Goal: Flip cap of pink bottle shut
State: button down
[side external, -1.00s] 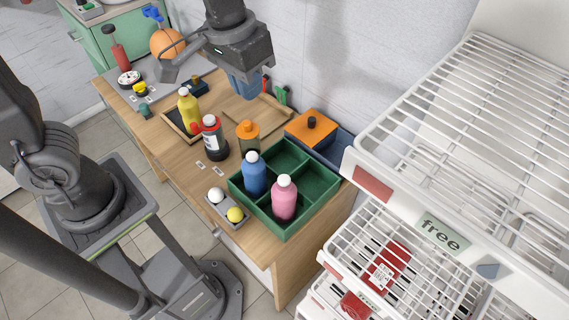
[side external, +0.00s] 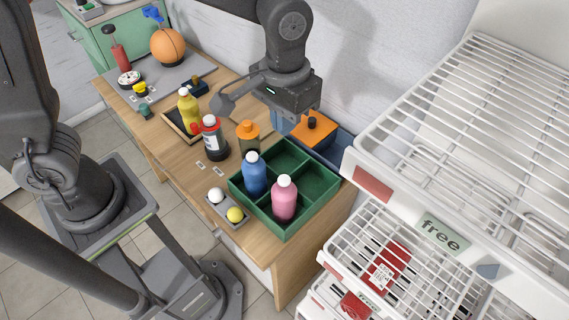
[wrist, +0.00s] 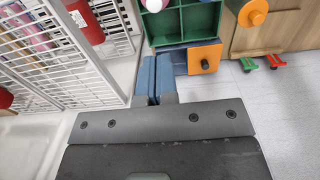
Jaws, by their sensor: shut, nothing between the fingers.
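The pink bottle (side external: 284,203) stands upright in the near compartment of the green divided tray (side external: 264,219), in the side view. Its white cap (side external: 284,181) is on top; whether the flip lid is open or closed is too small to tell. In the wrist view a white cap (wrist: 153,5) shows at the top edge, by the green tray (wrist: 190,20). My gripper (side external: 281,123) is shut and empty, behind the tray near the wall and apart from the pink bottle. Its blue fingers (wrist: 153,72) are together in the wrist view.
A blue bottle (side external: 254,180) stands in the tray's left compartment. An orange-lidded blue box (side external: 312,130) is beside my gripper. A white wire rack (side external: 470,120) rises at right.

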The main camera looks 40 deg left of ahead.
aim_at(283, 175)
notch_tip(283, 175, down, 13)
jog(key=shift+r, duration=0.2)
dwell(0.4)
jog(key=shift+s+a+f, duration=0.1)
jog(key=shift+s+f, duration=0.05)
jog(key=shift+f, duration=1.1)
notch_tip(283, 175, up, 15)
jog(key=shift+w, duration=0.25)
